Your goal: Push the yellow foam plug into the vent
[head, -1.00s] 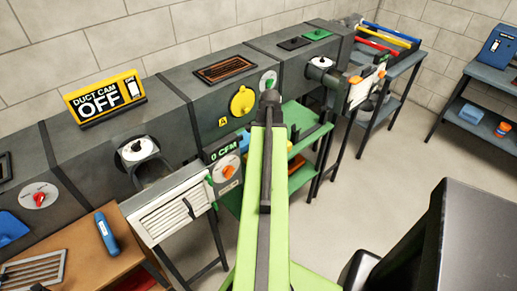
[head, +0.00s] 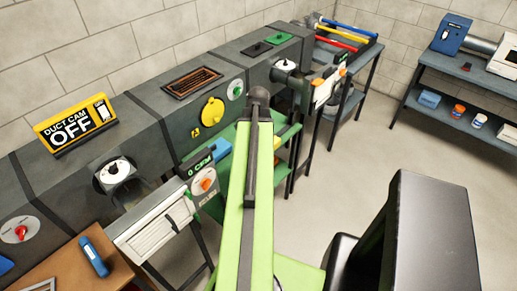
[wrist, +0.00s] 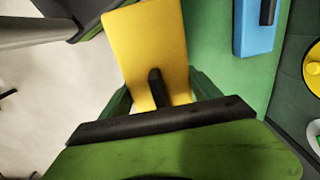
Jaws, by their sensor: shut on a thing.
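The yellow foam plug (wrist: 145,35) is a flat yellow slab with a short black handle, at the top middle of the wrist view. My gripper (wrist: 160,92) is shut on it, its green fingers at either side of the handle end. In the head view my green arm hides the gripper. Vent-like parts on the dark duct are a brown slatted grille (head: 191,82) on top, a dark opening (head: 130,190) at its front, and a white slatted panel (head: 152,236) below. I cannot tell which is the task's vent.
A blue block (wrist: 255,27) with a dark handle lies on the green shelf. A yellow round cover (head: 212,110) is on the duct face. A "0 CFM" meter (head: 204,178) stands beside the white panel. A blue-grey shelf (head: 470,70) is at back right; the floor before it is clear.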

